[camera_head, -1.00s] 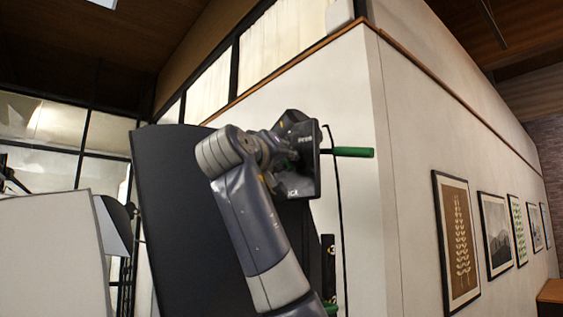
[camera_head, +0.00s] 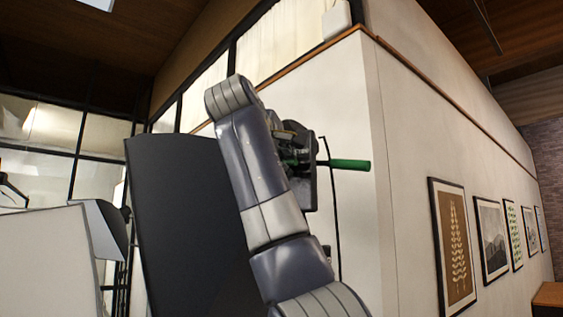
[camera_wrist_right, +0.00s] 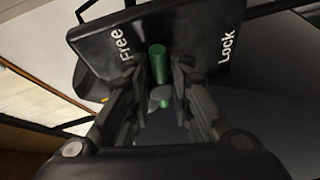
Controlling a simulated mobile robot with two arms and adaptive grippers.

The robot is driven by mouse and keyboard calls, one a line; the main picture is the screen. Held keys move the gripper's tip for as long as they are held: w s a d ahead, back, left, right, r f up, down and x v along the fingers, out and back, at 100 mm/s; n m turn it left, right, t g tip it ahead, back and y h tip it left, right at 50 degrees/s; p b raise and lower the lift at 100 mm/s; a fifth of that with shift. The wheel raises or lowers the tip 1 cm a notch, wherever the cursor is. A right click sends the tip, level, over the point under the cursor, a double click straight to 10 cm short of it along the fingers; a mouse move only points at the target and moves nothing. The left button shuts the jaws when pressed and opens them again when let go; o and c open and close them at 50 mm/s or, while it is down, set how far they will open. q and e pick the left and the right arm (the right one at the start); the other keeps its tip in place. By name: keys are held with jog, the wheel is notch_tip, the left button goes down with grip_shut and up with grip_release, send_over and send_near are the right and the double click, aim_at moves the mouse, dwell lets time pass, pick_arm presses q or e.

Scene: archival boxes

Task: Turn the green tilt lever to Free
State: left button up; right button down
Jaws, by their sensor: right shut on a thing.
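The black panel (camera_wrist_right: 190,40) carries white words, Free at left and Lock at right in the right wrist view. A green lever (camera_wrist_right: 157,62) stands between the two words, its end between my right fingers. My right gripper (camera_wrist_right: 160,85) is shut on this lever. In the head view the panel (camera_head: 311,185) is mostly behind my right arm, and my right gripper (camera_head: 288,160) is at its near face with a bit of green showing. My left gripper is out of view.
A green handle (camera_head: 349,164) sticks out right of the panel, towards the white wall (camera_head: 395,130). A large dark curved board (camera_head: 185,220) stands left of my arm. Framed pictures (camera_head: 455,245) hang on the wall at right.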

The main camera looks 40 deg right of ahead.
jog(key=shift+w+f+n+g, duration=0.15)
jog(key=shift+n+g, duration=0.25)
jog(key=shift+n, duration=0.3)
dwell(0.3)
jog(key=c, duration=1.7)
grip_release()
jog(key=shift+o, duration=0.3)
jog(key=shift+a, duration=0.15)
jog(key=shift+r, duration=0.2)
jog(key=v, duration=1.2)
